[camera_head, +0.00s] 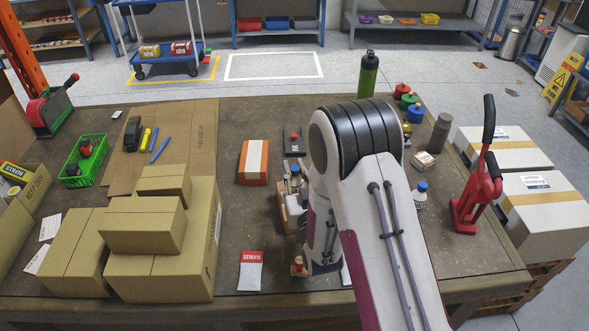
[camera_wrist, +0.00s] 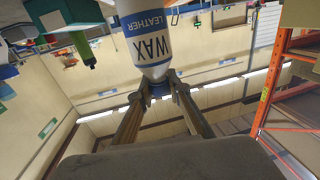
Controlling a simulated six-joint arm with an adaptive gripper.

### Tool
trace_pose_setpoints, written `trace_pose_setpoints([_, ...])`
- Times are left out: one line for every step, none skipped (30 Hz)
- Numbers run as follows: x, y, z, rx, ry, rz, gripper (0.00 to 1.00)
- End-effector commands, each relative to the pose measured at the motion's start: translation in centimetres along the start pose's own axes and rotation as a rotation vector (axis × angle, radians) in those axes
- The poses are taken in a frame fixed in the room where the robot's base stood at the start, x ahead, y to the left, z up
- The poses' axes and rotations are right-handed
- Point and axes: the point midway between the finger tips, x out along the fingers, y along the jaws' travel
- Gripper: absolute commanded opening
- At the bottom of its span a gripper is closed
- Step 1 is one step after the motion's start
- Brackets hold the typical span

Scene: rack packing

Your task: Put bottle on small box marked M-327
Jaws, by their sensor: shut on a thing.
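My gripper (camera_wrist: 158,92) is shut on the bottle (camera_wrist: 150,38) at its blue-capped neck end. The bottle is white with a blue band and the words WAX and LEATHER. The wrist view is upside down, so the bottle is held upright, cap up. In the head view a blue cap (camera_head: 295,170) shows just left of my arm; the bottle's body and my fingers are mostly hidden there. A small cardboard box (camera_head: 424,161) with a white label lies right of my arm; its mark is too small to read. Another box-like brown piece (camera_head: 281,213) is partly hidden by my arm.
A second blue-capped bottle (camera_head: 421,194) stands right of my arm. An orange box with a white stripe (camera_head: 253,162) lies left. Stacked cardboard boxes (camera_head: 160,239) fill the left front. A tall green bottle (camera_head: 368,76) and a grey cylinder (camera_head: 440,133) stand behind.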

Motion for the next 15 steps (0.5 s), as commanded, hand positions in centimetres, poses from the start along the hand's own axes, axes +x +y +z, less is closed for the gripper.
trace_pose_setpoints([0.01, 0.00, 0.08, 0.000, 0.000, 0.000, 0.00])
trace_pose_setpoints([0.01, 0.00, 0.15, 0.000, 0.000, 0.000, 0.00])
trace_pose_setpoints([0.01, 0.00, 0.23, 0.000, 0.000, 0.000, 0.00])
trace_pose_setpoints([0.01, 0.00, 0.28, 0.000, 0.000, 0.000, 0.00])
trace_pose_setpoints([0.00, 0.00, 0.27, 0.000, 0.000, 0.000, 0.25])
trace_pose_setpoints([0.00, 0.00, 0.25, 0.000, 0.000, 0.000, 0.34])
trace_pose_setpoints([0.00, 0.00, 0.25, 0.000, 0.000, 0.000, 0.34])
trace_pose_setpoints([0.00, 0.00, 0.26, 0.000, 0.000, 0.000, 0.34])
trace_pose_setpoints([0.00, 0.00, 0.25, 0.000, 0.000, 0.000, 0.34])
trace_pose_setpoints([0.00, 0.00, 0.25, 0.000, 0.000, 0.000, 0.34])
trace_pose_setpoints([0.00, 0.00, 0.25, 0.000, 0.000, 0.000, 0.34])
trace_pose_setpoints([0.00, 0.00, 0.25, 0.000, 0.000, 0.000, 0.34])
trace_pose_setpoints([0.00, 0.00, 0.25, 0.000, 0.000, 0.000, 0.34])
trace_pose_setpoints([0.00, 0.00, 0.25, 0.000, 0.000, 0.000, 0.34])
trace_pose_setpoints([0.00, 0.00, 0.25, 0.000, 0.000, 0.000, 0.34])
